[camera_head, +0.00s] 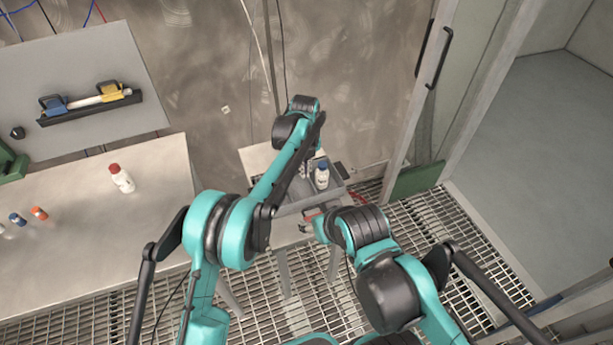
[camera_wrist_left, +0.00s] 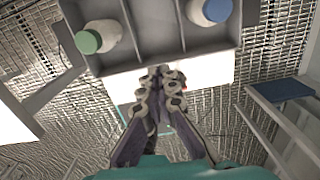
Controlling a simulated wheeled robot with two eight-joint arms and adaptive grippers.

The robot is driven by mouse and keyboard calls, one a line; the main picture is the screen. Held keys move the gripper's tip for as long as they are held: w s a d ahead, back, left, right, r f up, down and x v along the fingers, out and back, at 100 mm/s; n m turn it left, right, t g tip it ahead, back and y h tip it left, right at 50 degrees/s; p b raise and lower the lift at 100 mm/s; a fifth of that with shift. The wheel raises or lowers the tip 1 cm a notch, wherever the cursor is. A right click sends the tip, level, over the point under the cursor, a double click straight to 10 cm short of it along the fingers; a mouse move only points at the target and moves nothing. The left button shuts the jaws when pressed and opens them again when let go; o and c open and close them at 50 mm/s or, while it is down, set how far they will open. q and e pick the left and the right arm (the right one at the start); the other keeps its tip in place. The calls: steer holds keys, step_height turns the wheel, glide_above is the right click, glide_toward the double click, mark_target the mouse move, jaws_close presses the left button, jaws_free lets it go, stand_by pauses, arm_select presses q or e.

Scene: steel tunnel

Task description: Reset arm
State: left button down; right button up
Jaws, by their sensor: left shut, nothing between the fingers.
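My left arm reaches forward over a small table, bent down at its far end. My left gripper (camera_head: 308,168) shows only partly there, over a grey divided tray (camera_head: 296,208). In the left wrist view its two fingers (camera_wrist_left: 162,80) come together at the tips, shut and empty, just in front of the tray's near wall (camera_wrist_left: 165,60). A white bottle with a blue cap (camera_head: 321,177) stands in the tray; its blue cap (camera_wrist_left: 217,10) also shows from the wrist. A green-capped bottle (camera_wrist_left: 88,42) stands in another compartment.
A larger table (camera_head: 90,220) at left holds a red-capped white bottle (camera_head: 121,178) and several small items. A panel with a black rack (camera_head: 90,107) stands behind it. A door frame (camera_head: 440,100) rises at right. The grating floor (camera_head: 430,222) has open patches.

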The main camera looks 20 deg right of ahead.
stand_by(0.4)
arm_select(q)
steer(key=s+a+r+n+t, duration=0.1)
steer(key=s+a+r+n, duration=0.1)
steer(key=a+r+n, duration=0.5)
steer(key=s+a+r+n+t+h, duration=0.15)
steer(key=a+r+n, duration=0.25)
steer(key=a, duration=0.5)
steer(key=s+a+r+n+t+y, duration=0.1)
steer(key=s+a+r+n, duration=0.2)
steer(key=a+r+n, duration=0.4)
steer(key=s+a+f+n+t, duration=0.1)
steer(key=s+a+f+n, duration=0.2)
steer(key=s+a+n, duration=0.6)
steer(key=s+a+f+n+t+b, duration=0.1)
steer(key=s+a+f+n, duration=0.3)
steer(key=s+a+n, duration=0.5)
steer(key=shift+s+a+t+b, duration=0.15)
steer(key=shift+s+t+b, duration=0.25)
steer(key=shift+t, duration=0.35)
steer(key=shift+f, duration=0.1)
